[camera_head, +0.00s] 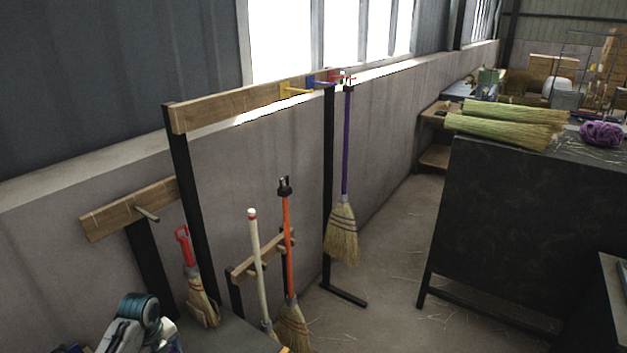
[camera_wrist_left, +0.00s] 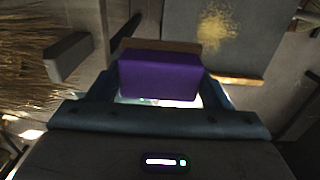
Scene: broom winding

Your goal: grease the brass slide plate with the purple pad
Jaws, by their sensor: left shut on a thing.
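The purple pad (camera_wrist_left: 158,76) is a small block in the left wrist view, between the two fingers of my left gripper (camera_wrist_left: 161,88). The gripper is shut on it. A brown strip shows along the pad's far edge. Beyond the pad is a grey surface with a speckled gold patch (camera_wrist_left: 214,26); I cannot tell whether this is the brass slide plate. Elsewhere I cannot make out the plate. In the head view part of my left arm shows at the bottom left, its gripper not clearly visible. My right gripper is in neither view.
A purple-handled broom (camera_head: 345,170) hangs from a wooden rail (camera_head: 235,103) on a black stand. More brooms stand lower left, including an orange-handled one (camera_head: 287,240). A dark bench (camera_head: 520,215) at right carries straw bundles (camera_head: 505,130) and purple twine (camera_head: 601,134). Floor between is mostly clear.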

